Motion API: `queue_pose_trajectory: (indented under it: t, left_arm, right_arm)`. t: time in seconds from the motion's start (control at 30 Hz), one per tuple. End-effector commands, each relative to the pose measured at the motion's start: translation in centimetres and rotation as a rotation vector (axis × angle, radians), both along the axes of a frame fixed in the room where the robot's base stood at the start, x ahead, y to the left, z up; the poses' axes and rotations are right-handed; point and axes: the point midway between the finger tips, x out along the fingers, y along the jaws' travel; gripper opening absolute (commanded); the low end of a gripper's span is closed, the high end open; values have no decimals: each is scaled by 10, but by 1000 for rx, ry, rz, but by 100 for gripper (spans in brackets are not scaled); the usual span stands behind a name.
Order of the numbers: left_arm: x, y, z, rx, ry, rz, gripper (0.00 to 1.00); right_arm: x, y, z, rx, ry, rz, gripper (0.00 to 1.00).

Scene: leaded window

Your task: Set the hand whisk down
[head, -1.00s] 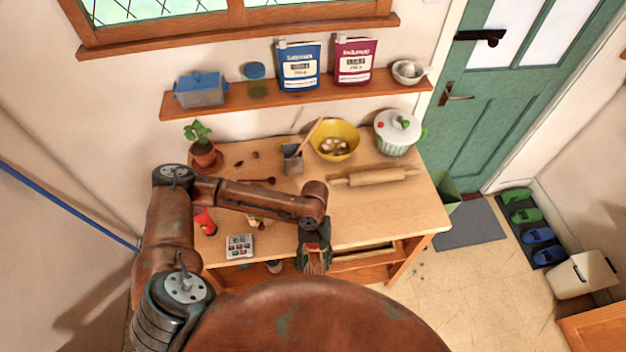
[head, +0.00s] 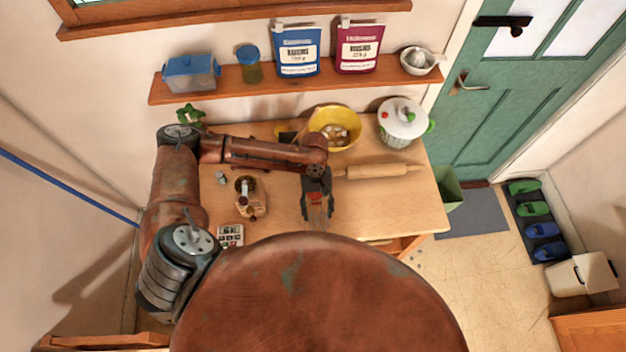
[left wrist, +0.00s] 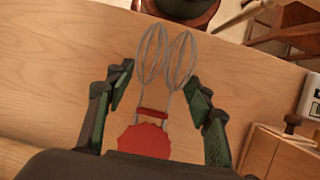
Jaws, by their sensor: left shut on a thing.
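The hand whisk (head: 316,197) has a red body and two looped wire beaters (left wrist: 165,55). My left gripper (head: 318,207) is over the front middle of the wooden table (head: 375,215), pointing down, and is shut on the whisk. In the left wrist view the whisk's red body (left wrist: 145,140) lies between the two dark green fingers, with the beaters reaching out beyond them. Bare table top shows behind it. I cannot tell whether the whisk touches the table. My right gripper is not in view.
A rolling pin (head: 385,171), a yellow bowl (head: 335,127) and a white lidded pot (head: 402,122) stand further back. A wooden grinder (head: 248,203) and a small keyed device (head: 230,236) are to the left. The table's right front is clear.

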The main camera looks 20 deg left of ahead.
Motion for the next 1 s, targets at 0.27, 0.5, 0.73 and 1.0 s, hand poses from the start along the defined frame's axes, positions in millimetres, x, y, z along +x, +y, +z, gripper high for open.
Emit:
queue_pose_trajectory:
  t: [0.27,0.5,0.73,1.0]
  left_arm:
    - [53,30,1,1,-1,0,17]
    - [70,42,1,0,-1,1,17]
    - [97,59,-3,-1,2,1,17]
    - [96,59,-15,-1,-2,-1,17]
  right_arm:
    - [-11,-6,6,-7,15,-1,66]
    - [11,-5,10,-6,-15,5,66]
    - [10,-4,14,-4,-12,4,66]
    - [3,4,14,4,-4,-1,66]
